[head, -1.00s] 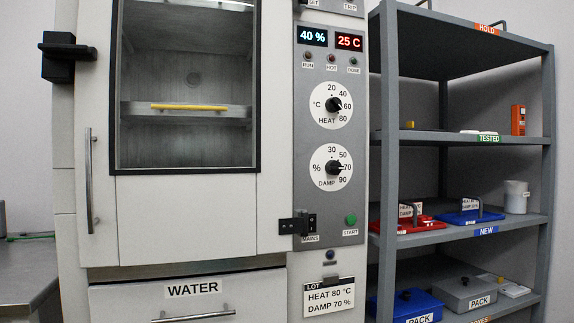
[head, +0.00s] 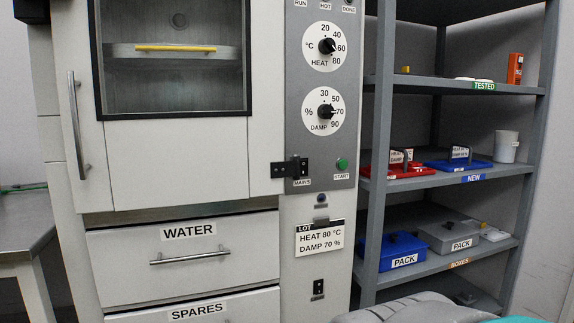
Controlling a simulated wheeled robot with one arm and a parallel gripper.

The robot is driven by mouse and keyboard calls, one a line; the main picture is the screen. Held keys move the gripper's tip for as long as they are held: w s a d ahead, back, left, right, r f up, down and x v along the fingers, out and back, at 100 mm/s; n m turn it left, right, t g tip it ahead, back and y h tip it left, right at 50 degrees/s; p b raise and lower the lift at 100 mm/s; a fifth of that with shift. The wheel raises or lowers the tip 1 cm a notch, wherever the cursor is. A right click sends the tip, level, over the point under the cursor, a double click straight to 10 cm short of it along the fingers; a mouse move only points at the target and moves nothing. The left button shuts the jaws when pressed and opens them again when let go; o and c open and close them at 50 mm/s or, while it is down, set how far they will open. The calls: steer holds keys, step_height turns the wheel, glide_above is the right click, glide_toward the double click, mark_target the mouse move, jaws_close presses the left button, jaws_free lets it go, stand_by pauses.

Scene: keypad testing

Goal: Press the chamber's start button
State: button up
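The chamber (head: 180,165) stands at the left and centre with its door closed. A yellow bar (head: 175,48) shows on the shelf behind its window. The green start button (head: 341,165) is on the grey control panel, above the START label. The black MAINS switch (head: 302,170) is to its left. The HEAT dial (head: 325,46) has its pointer toward 60. The DAMP dial (head: 324,111) has its pointer toward 70. The LOT card (head: 319,239) below reads HEAT 80 °C, DAMP 70 %. My gripper is not in view; a grey rounded shape shows at the bottom edge.
A grey shelf rack (head: 372,200) stands right of the chamber. It holds a red tray (head: 398,172), a blue tray (head: 455,166), a white cup (head: 506,147) and PACK boxes (head: 402,252). A metal table (head: 22,228) is at the left. WATER and SPARES drawers are closed.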

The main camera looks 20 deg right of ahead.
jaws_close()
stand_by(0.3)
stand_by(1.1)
